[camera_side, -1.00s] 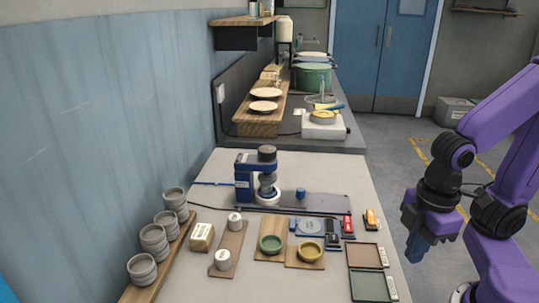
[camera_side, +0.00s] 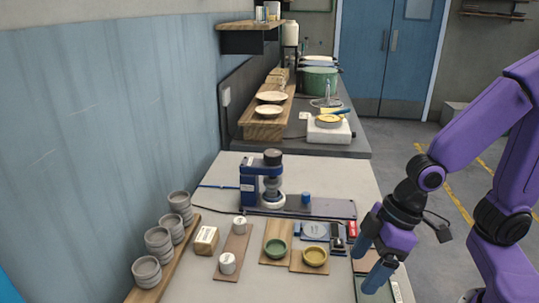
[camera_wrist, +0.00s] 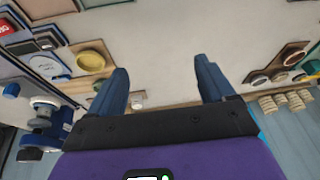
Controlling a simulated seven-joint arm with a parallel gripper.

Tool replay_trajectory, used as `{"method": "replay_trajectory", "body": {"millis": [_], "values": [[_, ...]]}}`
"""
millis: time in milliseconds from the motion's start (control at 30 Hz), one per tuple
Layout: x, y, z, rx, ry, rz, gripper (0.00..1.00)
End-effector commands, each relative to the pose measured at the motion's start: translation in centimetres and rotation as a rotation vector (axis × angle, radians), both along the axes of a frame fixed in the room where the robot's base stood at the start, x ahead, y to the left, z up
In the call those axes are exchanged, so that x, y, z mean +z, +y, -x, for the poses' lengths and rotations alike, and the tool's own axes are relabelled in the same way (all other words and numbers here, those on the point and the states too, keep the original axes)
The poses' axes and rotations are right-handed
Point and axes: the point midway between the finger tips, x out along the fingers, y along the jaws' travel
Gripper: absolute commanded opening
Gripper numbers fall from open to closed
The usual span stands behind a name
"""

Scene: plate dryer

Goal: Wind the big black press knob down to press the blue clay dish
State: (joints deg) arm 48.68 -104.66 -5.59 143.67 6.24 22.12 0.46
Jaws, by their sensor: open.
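The blue press (camera_side: 248,182) stands at the back of the table, with the big black knob (camera_side: 272,157) on top of its grey column. A pale round piece (camera_side: 272,201) is at the foot of the press. I cannot make out a blue clay dish there. The press (camera_wrist: 62,122) also shows upside down at the left edge of the wrist view. My gripper (camera_side: 371,260) is open and empty above the table's right front part, well to the right of and nearer than the press. In the wrist view its two fingers (camera_wrist: 160,68) are spread with only tabletop between them.
A small blue cylinder (camera_side: 306,197) stands on the dark base right of the press. Green (camera_side: 276,248) and yellow (camera_side: 315,256) dishes sit on boards in front. Stacked grey cups (camera_side: 158,243) line the left edge. The light table between them is partly clear.

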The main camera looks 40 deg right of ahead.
Motion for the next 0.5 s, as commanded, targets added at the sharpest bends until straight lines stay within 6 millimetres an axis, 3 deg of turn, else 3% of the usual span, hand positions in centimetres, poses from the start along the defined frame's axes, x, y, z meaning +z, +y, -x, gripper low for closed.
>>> {"method": "replay_trajectory", "body": {"millis": [233,500], "values": [[-1.5,2.7,-7.5,-0.226,-0.155,-0.206,0.82],[-1.9,1.7,-16.0,-0.471,-0.404,-0.374,0.82]]}}
